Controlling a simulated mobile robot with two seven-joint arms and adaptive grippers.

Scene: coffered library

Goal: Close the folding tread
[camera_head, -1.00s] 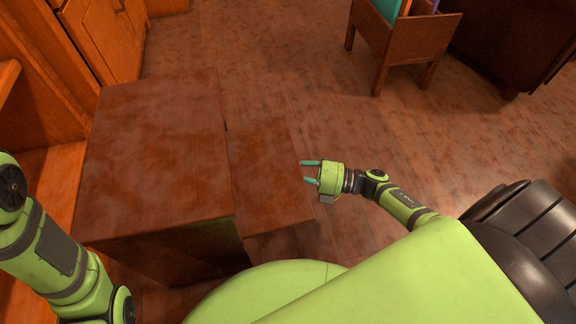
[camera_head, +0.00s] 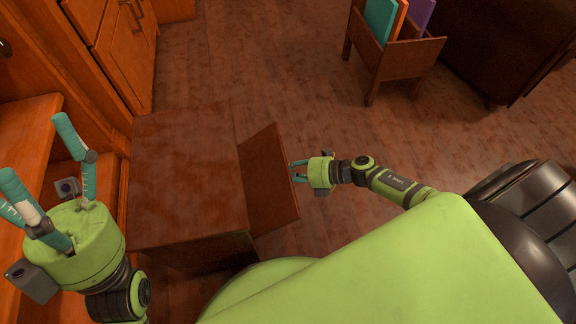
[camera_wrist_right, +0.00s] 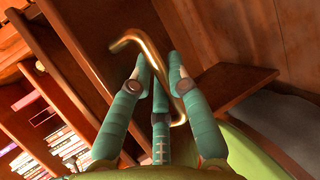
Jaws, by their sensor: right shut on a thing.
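The folding tread (camera_head: 268,185) is a dark wooden flap along the right side of a wooden box-like step (camera_head: 185,175). It sits at a tilt to the box top. My right gripper (camera_head: 295,171) is at the tread's outer edge. In the right wrist view a bent brass handle (camera_wrist_right: 143,42) passes between the fingers of the right gripper (camera_wrist_right: 160,75), which is shut on it. Where the handle joins the tread is hard to make out. My left gripper (camera_head: 36,147) is at the far left, fingers apart and empty.
Wooden shelving and cabinets (camera_head: 105,45) line the left. A small wooden rack (camera_head: 413,62) with coloured panels stands at the back right, beside a dark cabinet (camera_head: 490,45). The floor (camera_head: 270,60) behind and right of the step is clear. Books (camera_wrist_right: 60,140) show in the right wrist view.

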